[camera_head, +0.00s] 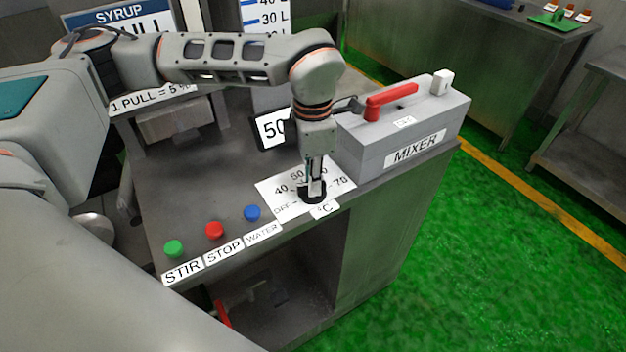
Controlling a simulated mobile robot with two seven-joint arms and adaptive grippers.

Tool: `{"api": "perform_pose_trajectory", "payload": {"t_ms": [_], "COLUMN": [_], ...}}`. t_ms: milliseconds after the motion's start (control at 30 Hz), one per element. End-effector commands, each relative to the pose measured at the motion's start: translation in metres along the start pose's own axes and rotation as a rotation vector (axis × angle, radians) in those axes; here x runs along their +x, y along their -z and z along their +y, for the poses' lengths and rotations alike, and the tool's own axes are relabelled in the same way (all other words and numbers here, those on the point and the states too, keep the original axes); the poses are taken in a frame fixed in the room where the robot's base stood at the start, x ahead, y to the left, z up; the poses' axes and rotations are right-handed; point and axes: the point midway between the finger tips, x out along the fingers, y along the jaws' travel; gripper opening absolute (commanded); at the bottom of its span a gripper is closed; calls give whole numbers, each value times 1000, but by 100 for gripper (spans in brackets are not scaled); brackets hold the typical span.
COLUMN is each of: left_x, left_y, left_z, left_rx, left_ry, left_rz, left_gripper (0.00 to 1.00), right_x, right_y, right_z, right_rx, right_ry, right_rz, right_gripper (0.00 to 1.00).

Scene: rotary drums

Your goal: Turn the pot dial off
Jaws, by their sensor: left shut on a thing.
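The pot dial (312,195) is a dark round knob on a white scale plate (273,190) marked with 40, 50, 70, OFF and °C, on the grey counter. My left gripper (315,185) points straight down over it and is shut on the dial. The fingers hide most of the dial, so its pointer direction cannot be made out. Part of the scale is hidden behind the gripper. My right gripper is not in view.
Green (173,248), red (214,230) and blue (252,213) buttons labelled STIR, STOP and WATER line the counter's front left. A grey MIXER box (400,130) with a red lever (391,101) stands right of the dial. A display (272,129) reading 50 is behind, partly hidden.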

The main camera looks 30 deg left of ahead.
Motion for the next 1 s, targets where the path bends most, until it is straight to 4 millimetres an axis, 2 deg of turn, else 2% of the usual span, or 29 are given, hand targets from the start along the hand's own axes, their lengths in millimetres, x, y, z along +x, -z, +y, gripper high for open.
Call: {"api": "perform_pose_trajectory", "payload": {"t_ms": [400, 1000], "left_x": [-1, -1], "left_y": [0, 0], "left_z": [0, 1], "left_rx": [-269, -346], "left_ry": [-1, -1], "left_rz": [-2, -3], "left_gripper": [0, 0], "right_x": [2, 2], "right_y": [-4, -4], "right_z": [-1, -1], "right_rx": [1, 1], "right_ry": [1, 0], "right_rz": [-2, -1], "right_gripper": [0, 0]}}
